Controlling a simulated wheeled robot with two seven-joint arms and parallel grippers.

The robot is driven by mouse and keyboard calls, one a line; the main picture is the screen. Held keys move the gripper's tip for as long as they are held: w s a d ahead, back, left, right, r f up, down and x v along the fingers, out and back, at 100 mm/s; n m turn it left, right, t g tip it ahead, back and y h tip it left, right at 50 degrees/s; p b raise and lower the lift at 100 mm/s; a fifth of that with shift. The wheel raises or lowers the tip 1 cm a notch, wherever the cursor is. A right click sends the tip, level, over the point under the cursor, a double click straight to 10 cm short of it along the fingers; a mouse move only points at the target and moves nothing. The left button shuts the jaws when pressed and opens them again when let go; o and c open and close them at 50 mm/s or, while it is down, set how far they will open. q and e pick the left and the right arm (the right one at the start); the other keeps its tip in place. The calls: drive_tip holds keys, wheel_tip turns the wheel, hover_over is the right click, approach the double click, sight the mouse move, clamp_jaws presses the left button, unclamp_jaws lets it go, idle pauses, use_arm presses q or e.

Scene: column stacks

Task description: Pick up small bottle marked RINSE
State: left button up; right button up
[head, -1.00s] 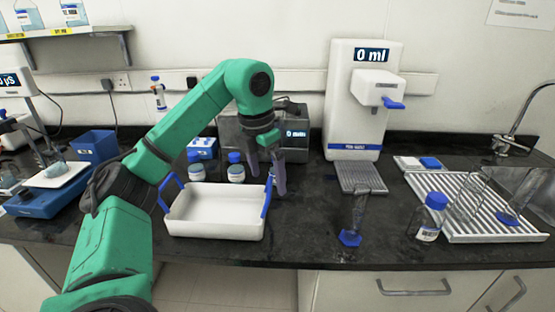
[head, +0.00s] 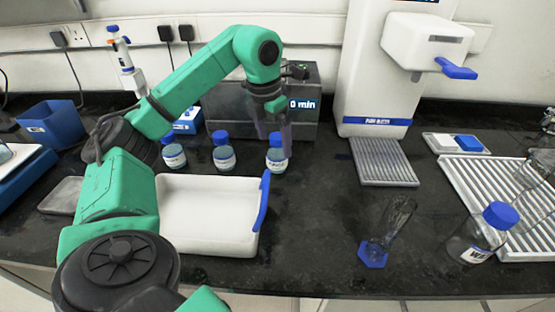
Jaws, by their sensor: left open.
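Three small bottles with blue caps and pale labels stand in a row behind the white tray: a left bottle (head: 174,157), a middle bottle (head: 224,158) and a right bottle (head: 277,161). Their labels are too small to read, so I cannot tell which is marked RINSE. My left gripper (head: 274,142) points down at the right bottle, its fingers apart and overlapping the cap region in the head view. I cannot tell whether they touch it. Nothing shows held. My right gripper is not in view.
The white tray (head: 208,215) with blue handles lies in front of the bottles. A grey machine (head: 225,110) stands close behind them. Bench between tray and cylinder is clear.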

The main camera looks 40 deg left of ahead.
sight(277, 155)
use_arm(q)
drive_tip(key=f, duration=0.2)
drive_tip(key=w+f, duration=0.1)
drive_tip(key=f, duration=0.3)
drive_tip(key=shift+w+a+f+p, duration=0.15)
drive_tip(key=shift+w+f+p, duration=0.15)
drive_tip(key=shift+f+p, duration=0.1)
clamp_jaws()
drive_tip(key=shift+r, duration=0.15)
